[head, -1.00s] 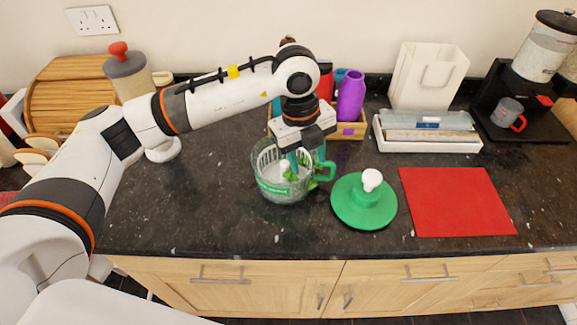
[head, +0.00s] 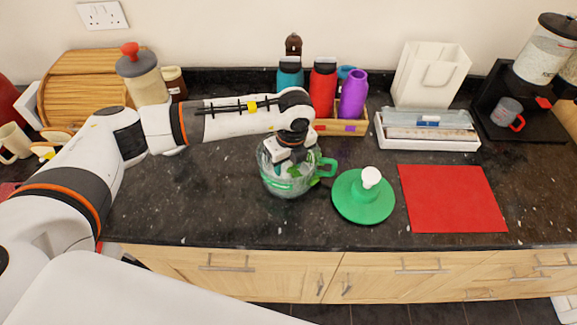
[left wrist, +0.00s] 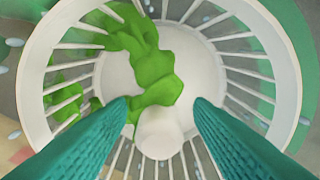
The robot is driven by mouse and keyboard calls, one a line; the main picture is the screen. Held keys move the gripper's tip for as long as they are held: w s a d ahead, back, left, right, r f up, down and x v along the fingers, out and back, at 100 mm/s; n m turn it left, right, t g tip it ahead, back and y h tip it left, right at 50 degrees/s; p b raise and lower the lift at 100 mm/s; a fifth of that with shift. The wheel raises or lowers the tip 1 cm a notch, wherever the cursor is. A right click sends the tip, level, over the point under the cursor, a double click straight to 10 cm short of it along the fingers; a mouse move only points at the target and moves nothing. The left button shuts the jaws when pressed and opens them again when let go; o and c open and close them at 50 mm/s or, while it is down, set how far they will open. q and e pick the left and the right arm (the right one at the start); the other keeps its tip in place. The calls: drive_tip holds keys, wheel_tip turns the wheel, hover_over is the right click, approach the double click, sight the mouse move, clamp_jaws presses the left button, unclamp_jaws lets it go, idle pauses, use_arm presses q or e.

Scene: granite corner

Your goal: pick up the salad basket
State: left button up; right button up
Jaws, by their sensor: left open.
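The salad basket (left wrist: 34,88) is a white slotted basket with a central knob (left wrist: 160,132) and green leaves (left wrist: 155,75) inside. It sits in a clear bowl (head: 282,188) with a green handle (head: 328,168) on the dark counter. My left gripper (head: 288,165) points down into the bowl, and its hand hides most of the basket in the head view. In the left wrist view its two teal fingers (left wrist: 160,106) are open and reach over the basket on either side of the knob, with a gap between them. I cannot tell whether they touch it. My right gripper is not in view.
A green lid (head: 362,200) with a white knob lies right of the bowl, and a red mat (head: 452,200) beyond it. Bottles in a wooden crate (head: 343,126) stand behind. A white tray (head: 428,140) is at the back. The counter front is clear.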

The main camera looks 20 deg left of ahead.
use_arm(q)
drive_tip(key=shift+w+f, duration=0.1)
drive_tip(key=shift+f, duration=0.65)
clamp_jaws()
drive_tip(key=shift+r, duration=0.1)
drive_tip(key=shift+r, duration=0.15)
drive_tip(key=shift+r+b, duration=0.3)
drive_tip(key=shift+r, duration=0.3)
wheel_tip(320, 180, up, 16)
drive_tip(key=b, duration=0.4)
drive_tip(key=shift+r+b, duration=0.2)
drive_tip(key=shift+b, duration=0.2)
